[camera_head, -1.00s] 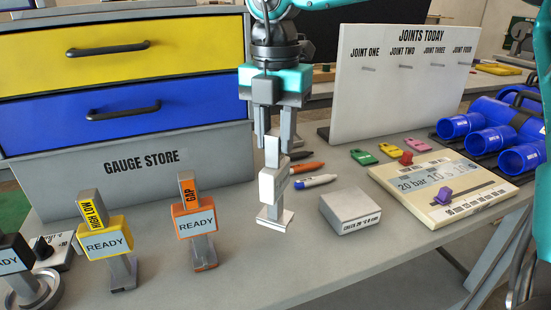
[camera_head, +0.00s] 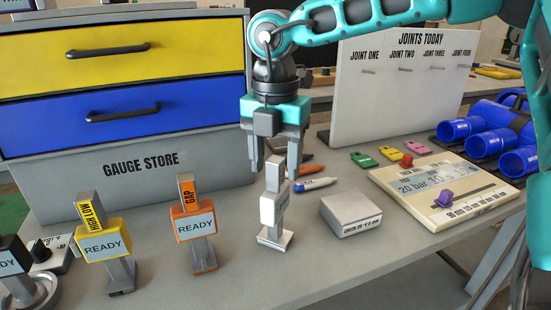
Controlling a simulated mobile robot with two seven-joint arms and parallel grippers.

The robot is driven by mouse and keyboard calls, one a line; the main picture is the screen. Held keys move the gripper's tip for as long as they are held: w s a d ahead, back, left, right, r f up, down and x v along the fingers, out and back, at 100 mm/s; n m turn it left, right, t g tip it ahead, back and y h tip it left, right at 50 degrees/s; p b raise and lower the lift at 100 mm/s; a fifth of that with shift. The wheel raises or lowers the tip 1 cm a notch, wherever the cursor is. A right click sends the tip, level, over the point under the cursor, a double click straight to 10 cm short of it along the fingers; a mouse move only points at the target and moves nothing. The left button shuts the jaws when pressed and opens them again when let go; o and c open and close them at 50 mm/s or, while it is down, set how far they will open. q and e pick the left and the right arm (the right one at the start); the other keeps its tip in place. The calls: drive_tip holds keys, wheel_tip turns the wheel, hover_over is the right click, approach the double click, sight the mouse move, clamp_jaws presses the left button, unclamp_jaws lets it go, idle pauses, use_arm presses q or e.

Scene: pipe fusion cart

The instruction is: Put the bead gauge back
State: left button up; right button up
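A white gauge (camera_head: 270,209) with a grey handle stands upright on the grey table, right of the orange gauge. No name is readable on it, so I cannot confirm it is the bead gauge. My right gripper (camera_head: 276,173) is above it, pointing down, with its fingers apart on either side of the handle top. The orange GAP gauge (camera_head: 194,224) and the yellow HIGH LOW gauge (camera_head: 103,246) stand to the left, both showing READY. A black gauge (camera_head: 14,259) is cut off at the left edge. My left gripper is not in view.
The drawer unit marked GAUGE STORE (camera_head: 140,165) stands behind the gauges. A grey block (camera_head: 350,212) and a control panel (camera_head: 440,190) lie to the right. Markers (camera_head: 316,184) lie behind the white gauge. The JOINTS TODAY board (camera_head: 400,90) stands at the back.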

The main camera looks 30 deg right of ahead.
wheel_tip(320, 180, up, 12)
drive_tip(key=p, duration=0.1)
drive_tip(key=shift+p, duration=0.3)
idle(0.7)
